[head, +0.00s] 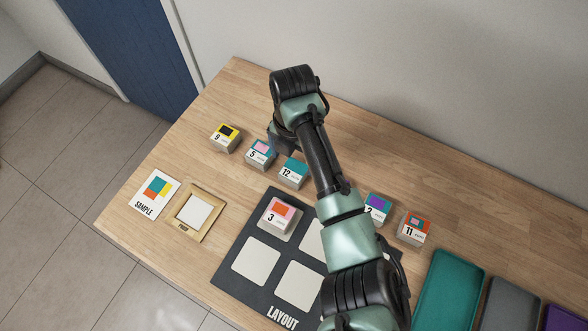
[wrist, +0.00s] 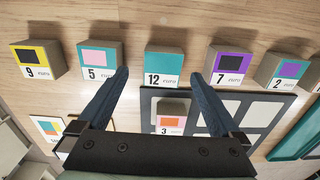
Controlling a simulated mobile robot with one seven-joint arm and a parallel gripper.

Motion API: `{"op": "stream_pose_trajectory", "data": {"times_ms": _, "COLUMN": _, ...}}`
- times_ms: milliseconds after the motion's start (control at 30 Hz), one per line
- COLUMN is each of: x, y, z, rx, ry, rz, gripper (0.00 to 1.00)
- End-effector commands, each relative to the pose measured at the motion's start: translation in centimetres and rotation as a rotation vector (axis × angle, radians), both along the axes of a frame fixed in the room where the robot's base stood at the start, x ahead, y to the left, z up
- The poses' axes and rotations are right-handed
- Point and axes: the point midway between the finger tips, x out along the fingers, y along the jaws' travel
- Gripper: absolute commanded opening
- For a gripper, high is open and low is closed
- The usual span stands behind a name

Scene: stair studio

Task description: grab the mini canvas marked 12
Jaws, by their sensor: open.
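The mini canvas marked 12 (head: 293,172) is a small block with a teal face and a white label strip. It stands on the wooden table in a row with other numbered canvases. In the wrist view the canvas marked 12 (wrist: 164,64) appears in the middle, between and just beyond the fingertips. My gripper (wrist: 158,76) is open and empty, with one blue finger at each side. In the head view my gripper (head: 283,141) is partly hidden by my arm, over the row near canvases 5 and 12. I cannot tell its exact height.
Canvas 5 (wrist: 97,60) stands to the left of 12 and canvas 7 (wrist: 228,66) to the right, with gaps between. Canvas 3 (head: 277,215) sits on the dark layout board (head: 238,286). A wooden frame (head: 184,229) and coloured trays (head: 447,290) lie at the sides.

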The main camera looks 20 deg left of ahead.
Motion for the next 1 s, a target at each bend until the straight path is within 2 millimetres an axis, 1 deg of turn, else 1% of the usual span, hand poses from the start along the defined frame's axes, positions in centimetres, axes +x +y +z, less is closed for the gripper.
{"op": "stream_pose_trajectory", "data": {"times_ms": 67, "x": -0.3, "y": -0.1, "z": -0.7, "rx": 0.001, "ry": 0.003, "rz": -0.001, "gripper": 1.00}}
{"op": "stream_pose_trajectory", "data": {"times_ms": 200, "x": -0.7, "y": -0.4, "z": -2.8, "rx": -0.001, "ry": 0.005, "rz": 0.000, "gripper": 1.00}}
{"op": "stream_pose_trajectory", "data": {"times_ms": 333, "x": -0.6, "y": -0.3, "z": -4.6, "rx": -0.001, "ry": 0.002, "rz": 0.000, "gripper": 1.00}}
{"op": "stream_pose_trajectory", "data": {"times_ms": 433, "x": -0.6, "y": -0.3, "z": -5.0, "rx": 0.000, "ry": 0.000, "rz": 0.000, "gripper": 1.00}}
{"op": "stream_pose_trajectory", "data": {"times_ms": 633, "x": -0.6, "y": -0.3, "z": -5.0, "rx": 0.001, "ry": -0.001, "rz": 0.000, "gripper": 1.00}}
{"op": "stream_pose_trajectory", "data": {"times_ms": 767, "x": -0.6, "y": -0.3, "z": -5.0, "rx": 0.001, "ry": -0.001, "rz": 0.000, "gripper": 0.77}}
{"op": "stream_pose_trajectory", "data": {"times_ms": 800, "x": -0.6, "y": -0.3, "z": -5.0, "rx": 0.001, "ry": -0.001, "rz": 0.000, "gripper": 0.69}}
{"op": "stream_pose_trajectory", "data": {"times_ms": 867, "x": -0.6, "y": -0.3, "z": -5.0, "rx": 0.001, "ry": -0.001, "rz": 0.000, "gripper": 0.59}}
{"op": "stream_pose_trajectory", "data": {"times_ms": 900, "x": -0.6, "y": -0.3, "z": -5.0, "rx": 0.001, "ry": -0.001, "rz": 0.000, "gripper": 0.51}}
{"op": "stream_pose_trajectory", "data": {"times_ms": 967, "x": -0.5, "y": -0.3, "z": -5.0, "rx": 0.001, "ry": -0.001, "rz": 0.000, "gripper": 0.41}}
{"op": "stream_pose_trajectory", "data": {"times_ms": 1000, "x": -0.5, "y": -0.3, "z": -5.0, "rx": 0.001, "ry": -0.001, "rz": 0.000, "gripper": 0.33}}
